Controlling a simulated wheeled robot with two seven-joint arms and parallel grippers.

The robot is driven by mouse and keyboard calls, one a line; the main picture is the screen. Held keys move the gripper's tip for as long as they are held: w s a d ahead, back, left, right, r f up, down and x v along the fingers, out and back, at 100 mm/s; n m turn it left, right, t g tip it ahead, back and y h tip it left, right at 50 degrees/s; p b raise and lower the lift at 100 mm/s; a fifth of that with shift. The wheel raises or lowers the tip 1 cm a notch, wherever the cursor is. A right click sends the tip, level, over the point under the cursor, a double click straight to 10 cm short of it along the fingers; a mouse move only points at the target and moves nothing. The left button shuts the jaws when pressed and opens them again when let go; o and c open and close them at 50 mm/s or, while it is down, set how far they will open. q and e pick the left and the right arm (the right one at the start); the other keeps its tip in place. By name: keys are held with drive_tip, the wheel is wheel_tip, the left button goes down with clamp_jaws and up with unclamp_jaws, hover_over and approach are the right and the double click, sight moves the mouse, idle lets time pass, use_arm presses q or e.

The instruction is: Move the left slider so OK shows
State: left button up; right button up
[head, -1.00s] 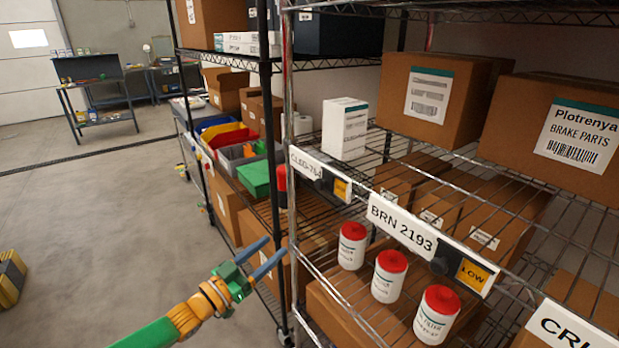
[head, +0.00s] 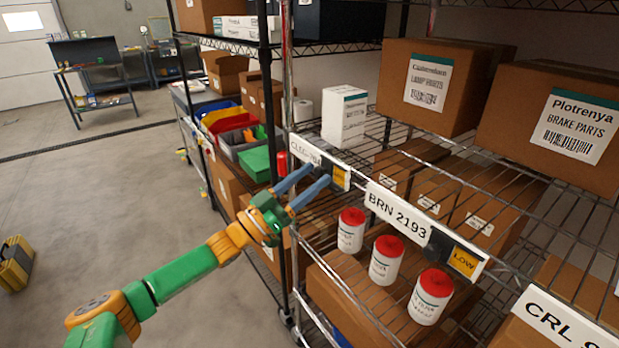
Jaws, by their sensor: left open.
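The left slider label (head: 308,150) is on the shelf's front edge, with a yellow window (head: 341,178) at its right end. The writing in that window is too small to read surely. The dark slider knob is mostly hidden behind my fingers. My left gripper (head: 310,184) is open, its two blue fingers pointing right at the label, just in front of the knob area; I cannot tell if they touch it. A second label, BRN 2193 (head: 398,213), sits to the right with a dark knob (head: 437,241) and a yellow LOW window (head: 464,260). My right gripper is not in view.
Several white canisters with red lids (head: 387,262) stand below the labels. Cardboard boxes (head: 550,127) fill the wire shelves. A white box (head: 344,117) stands behind the left label. A shelf post (head: 288,80) rises close to my gripper. Open floor (head: 120,200) lies to the left.

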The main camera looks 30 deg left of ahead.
use_arm(q)
clamp_jaws()
idle(1.4)
